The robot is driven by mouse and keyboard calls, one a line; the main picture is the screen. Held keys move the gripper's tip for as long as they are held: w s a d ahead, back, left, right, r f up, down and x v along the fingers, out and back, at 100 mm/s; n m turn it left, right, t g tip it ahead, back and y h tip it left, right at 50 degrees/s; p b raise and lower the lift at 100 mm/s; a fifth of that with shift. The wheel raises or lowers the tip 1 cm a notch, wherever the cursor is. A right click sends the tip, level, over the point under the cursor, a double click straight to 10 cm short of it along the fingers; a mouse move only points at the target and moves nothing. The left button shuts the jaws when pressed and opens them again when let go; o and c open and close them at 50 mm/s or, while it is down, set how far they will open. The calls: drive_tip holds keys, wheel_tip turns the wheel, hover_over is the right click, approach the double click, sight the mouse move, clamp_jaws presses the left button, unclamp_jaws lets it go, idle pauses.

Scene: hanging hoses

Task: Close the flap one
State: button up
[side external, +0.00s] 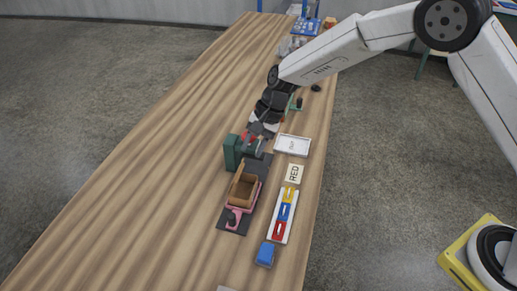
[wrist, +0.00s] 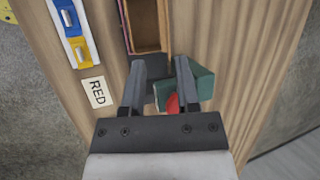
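An open-topped brown box (side external: 243,190) sits on a pink holder with a hook (side external: 234,218) on a dark mat (side external: 259,165); its hollow inside shows. No part is clearly marked as flap one. A dark green block (side external: 233,152) stands at the mat's far left corner; it also shows in the wrist view (wrist: 202,82), partly behind a finger. A red piece (wrist: 172,104) lies beside it. My gripper (wrist: 161,66) is open, its fingers apart above the mat, beside the green block.
A white tray (side external: 281,218) holds yellow, blue and red pieces, with a blue block (side external: 265,254) at its near end. A RED card (side external: 294,173) and a white framed card (side external: 293,146) lie to the right. The table's left side is bare.

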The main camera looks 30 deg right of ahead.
sight(237, 177)
drive_tip(key=shift+w+a+f, duration=0.2)
drive_tip(key=shift+a, duration=0.4)
drive_tip(key=shift+f, duration=0.1)
drive_tip(key=shift+x, duration=3.75)
drive_tip(key=shift+a, duration=0.1)
